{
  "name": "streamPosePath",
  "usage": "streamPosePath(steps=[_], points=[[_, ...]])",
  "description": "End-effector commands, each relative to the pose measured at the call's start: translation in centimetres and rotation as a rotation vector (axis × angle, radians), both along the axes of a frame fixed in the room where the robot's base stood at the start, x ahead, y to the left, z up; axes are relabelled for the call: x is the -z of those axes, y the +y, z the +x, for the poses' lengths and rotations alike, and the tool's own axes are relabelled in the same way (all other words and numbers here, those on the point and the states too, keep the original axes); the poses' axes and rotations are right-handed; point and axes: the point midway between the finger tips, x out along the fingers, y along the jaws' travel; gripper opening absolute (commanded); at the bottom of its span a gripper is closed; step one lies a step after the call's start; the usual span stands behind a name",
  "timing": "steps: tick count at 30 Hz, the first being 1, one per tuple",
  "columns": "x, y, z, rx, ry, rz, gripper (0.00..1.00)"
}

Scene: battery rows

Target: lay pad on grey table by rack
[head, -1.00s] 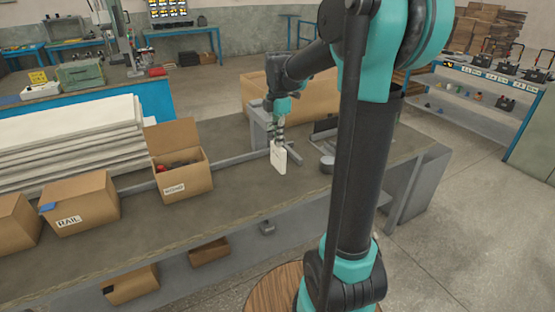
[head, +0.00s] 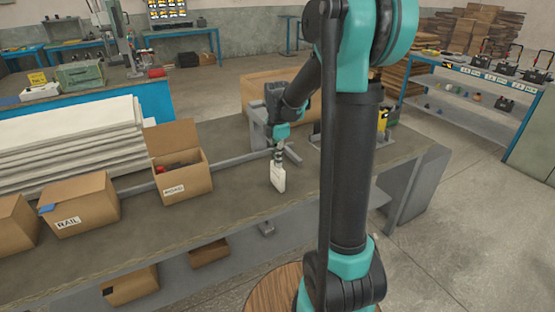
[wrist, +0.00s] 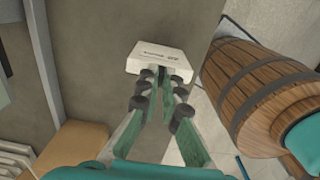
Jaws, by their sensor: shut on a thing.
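The pad (head: 278,179) is a flat white block, held on edge by my gripper (head: 279,160) over the grey-brown worktable (head: 240,205). In the wrist view the pad (wrist: 165,58) shows dark lettering on one face and sits between the fingertips (wrist: 164,78). My gripper is shut on it. The pad's lower edge is close to the tabletop, but I cannot tell whether it touches. A shelf rack (head: 470,95) with a blue frame stands at the right, apart from this table.
A grey metal frame (head: 258,130) stands behind my gripper. The tabletop in front of the pad is clear.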

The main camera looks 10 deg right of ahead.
Motion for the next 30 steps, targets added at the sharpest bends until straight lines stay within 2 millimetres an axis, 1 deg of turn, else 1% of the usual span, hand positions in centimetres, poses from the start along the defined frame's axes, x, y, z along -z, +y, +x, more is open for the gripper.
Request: streamPosePath(steps=[1, 2, 6, 17, 20, 23, 30], points=[[0.1, 0.0, 0.0, 0.000, 0.000, 0.000, 0.00], [0.1, 0.0, 0.0, 0.000, 0.000, 0.000, 0.08], [0.1, 0.0, 0.0, 0.000, 0.000, 0.000, 0.25], [-0.2, 0.0, 0.0, 0.000, 0.000, 0.000, 0.26], [-1.1, 0.0, 0.0, 0.000, 0.000, 0.000, 0.26], [-2.6, 0.0, 0.0, 0.000, 0.000, 0.000, 0.26], [-7.5, 0.0, 0.0, 0.000, 0.000, 0.000, 0.26]])
